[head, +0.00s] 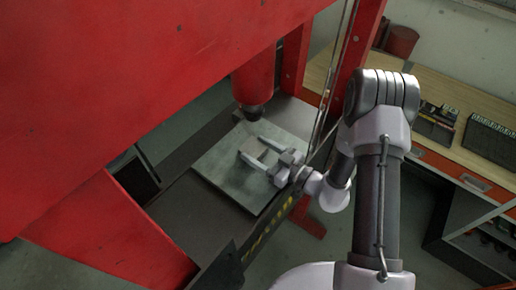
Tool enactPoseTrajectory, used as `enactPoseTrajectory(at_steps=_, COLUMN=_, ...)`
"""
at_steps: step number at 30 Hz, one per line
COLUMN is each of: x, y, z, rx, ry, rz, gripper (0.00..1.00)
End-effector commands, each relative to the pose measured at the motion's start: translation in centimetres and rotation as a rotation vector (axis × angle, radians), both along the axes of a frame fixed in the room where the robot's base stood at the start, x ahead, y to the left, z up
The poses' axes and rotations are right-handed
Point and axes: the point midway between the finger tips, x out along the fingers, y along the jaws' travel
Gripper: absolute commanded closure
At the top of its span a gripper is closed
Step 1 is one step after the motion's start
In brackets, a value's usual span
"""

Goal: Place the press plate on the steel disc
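My gripper (261,152) reaches in from the right over the press bed, under the ram. A small flat grey-brown block, which looks like the press plate (256,147), sits between its two fingers and fills the gap, so the gripper appears shut on it. Below is a wide pale grey square plate (222,172) on the bed. I cannot tell whether the block touches this plate or is held just above it. I cannot make out a round steel disc; it may be hidden under the block or gripper.
The red press ram (254,82) hangs just behind the gripper. A red upright (352,65) stands close to my arm on the right. The red press frame (120,80) fills the upper left. A wooden workbench (455,100) stands at the right.

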Motion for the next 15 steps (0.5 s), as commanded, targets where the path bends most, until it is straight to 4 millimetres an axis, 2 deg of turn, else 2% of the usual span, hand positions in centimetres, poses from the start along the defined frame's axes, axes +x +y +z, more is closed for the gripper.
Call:
enactPoseTrajectory(at_steps=1, x=0.01, y=0.00, z=0.04, rx=0.000, ry=0.000, rz=0.000, gripper=0.27)
enactPoseTrajectory(at_steps=3, x=0.01, y=0.00, z=0.05, rx=0.000, ry=0.000, rz=0.000, gripper=0.17)
enactPoseTrajectory(at_steps=13, x=0.01, y=-0.01, z=0.41, rx=0.000, ry=0.000, rz=0.000, gripper=0.17)
enactPoseTrajectory(at_steps=15, x=-0.45, y=-0.74, z=0.29, rx=0.000, ry=0.001, rz=-0.003, gripper=0.17)
